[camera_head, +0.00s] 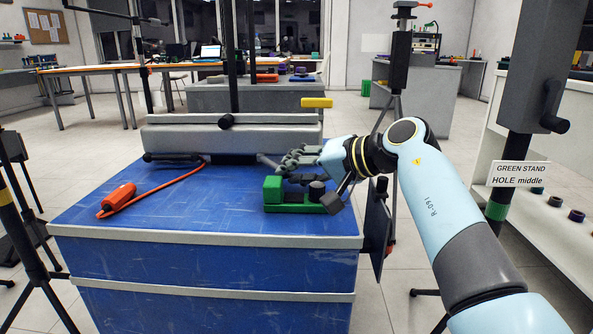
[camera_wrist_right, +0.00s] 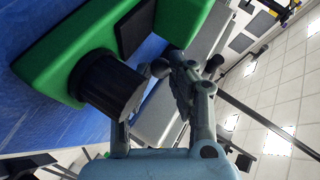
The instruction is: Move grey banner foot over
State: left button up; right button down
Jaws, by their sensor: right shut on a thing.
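The banner stand's long light-grey base (camera_head: 232,138) lies across the back of the blue crate. The slim grey banner foot (camera_head: 267,160) sticks out from beneath the base's right part, angled toward me. My right gripper (camera_head: 290,165) reaches in from the right and is shut at the outer end of this foot. In the right wrist view the fingers (camera_wrist_right: 165,72) meet beside a black knob, with the grey base behind; the grip itself is partly hidden. A dark foot (camera_head: 172,158) lies under the base's left part. My left gripper is out of view.
A green tool with a black knob (camera_head: 317,190) sits just in front of my right gripper; its green body (camera_wrist_right: 65,50) fills the wrist view's upper left. An orange-handled tool (camera_head: 118,197) with a cord lies left on the blue crate top (camera_head: 200,215). The front middle is clear.

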jog(key=shift+a, duration=0.1)
jog(key=c, duration=1.1)
grip_release()
jog(key=shift+w+a, duration=0.15)
jog(key=shift+w, duration=0.05)
jog(key=shift+c, duration=0.2)
jog(key=shift+s+d, duration=0.1)
jog(key=shift+d, duration=0.1)
jog(key=shift+s+d+r, duration=0.1)
jog(key=shift+s+d, duration=0.05)
jog(key=shift+d, duration=0.1)
jog(key=v, duration=1.1)
jog(key=shift+s+r, duration=0.1)
jog(key=shift+s, duration=0.05)
